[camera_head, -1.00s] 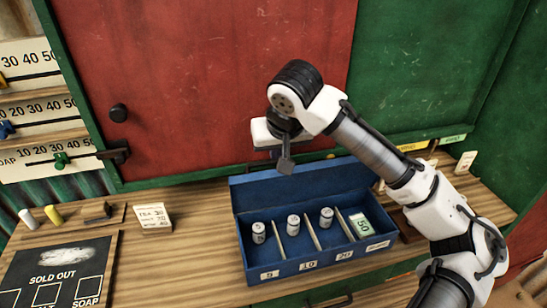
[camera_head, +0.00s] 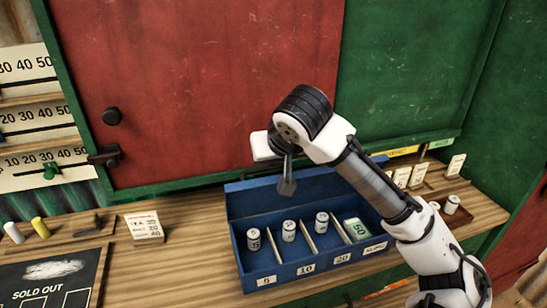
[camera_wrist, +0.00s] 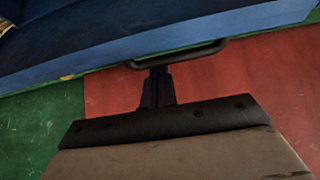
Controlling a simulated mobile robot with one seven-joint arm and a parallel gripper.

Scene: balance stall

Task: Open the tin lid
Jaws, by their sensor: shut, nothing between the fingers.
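The blue tin (camera_head: 312,270) stands on the wooden counter, its compartments exposed. Its blue lid (camera_head: 245,198) stands raised along the back, partly hidden by my arm. Small cylinders and a green bundle marked 50 sit in the compartments. My gripper (camera_head: 287,188) is shut and empty, fingers pointing down in front of the lid. In the wrist view, the shut fingertips (camera_wrist: 158,75) are close to a dark bar handle (camera_wrist: 185,53) along the edge of the blue lid (camera_wrist: 130,35). I cannot tell whether they touch it.
A price card (camera_head: 144,226) and chalk sticks (camera_head: 40,230) lie left of the tin. A sold-out board (camera_head: 45,285) is at front left. More cards (camera_head: 418,175) stand at the right. Red (camera_head: 200,90) and green panels rise close behind.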

